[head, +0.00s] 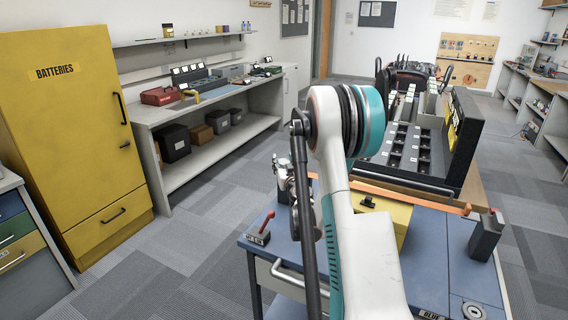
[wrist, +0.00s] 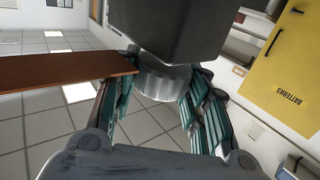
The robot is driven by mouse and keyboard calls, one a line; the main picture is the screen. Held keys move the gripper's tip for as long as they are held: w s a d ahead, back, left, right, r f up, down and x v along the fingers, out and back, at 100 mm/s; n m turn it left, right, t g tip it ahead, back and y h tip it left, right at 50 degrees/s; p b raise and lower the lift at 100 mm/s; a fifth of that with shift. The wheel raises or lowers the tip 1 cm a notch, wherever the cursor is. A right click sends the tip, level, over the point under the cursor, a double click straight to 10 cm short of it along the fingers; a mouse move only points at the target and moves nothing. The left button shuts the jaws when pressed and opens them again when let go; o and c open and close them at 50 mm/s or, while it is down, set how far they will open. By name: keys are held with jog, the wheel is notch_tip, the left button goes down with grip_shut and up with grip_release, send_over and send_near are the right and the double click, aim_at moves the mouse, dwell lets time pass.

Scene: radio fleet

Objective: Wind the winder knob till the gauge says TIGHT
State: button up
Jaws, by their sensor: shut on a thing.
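In the wrist view, my gripper (wrist: 163,96) has its two green-sided fingers on either side of a silver round knob (wrist: 163,83), shut on it. The knob sits against a dark block (wrist: 170,28), which appears to be the winder body. An orange strap (wrist: 65,70) runs to the left from beside it. In the head view, my arm covers the knob and most of the winder, and the gripper shows only partly at the arm's left. The orange strap (head: 410,197) crosses the bench to a dark post (head: 487,236). I cannot see a gauge reading TIGHT.
A yellow BATTERIES cabinet (head: 75,130) stands at the left. A grey shelf bench (head: 215,115) is behind. Carpeted floor lies between.

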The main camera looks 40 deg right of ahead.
jog(key=shift+m+g+h, duration=0.4)
jog(key=shift+h, duration=0.1)
jog(key=o, duration=1.1)
jog(key=shift+s+a, duration=0.1)
jog(key=v, duration=1.1)
jog(key=shift+s+a, duration=0.2)
jog(key=shift+s, duration=0.1)
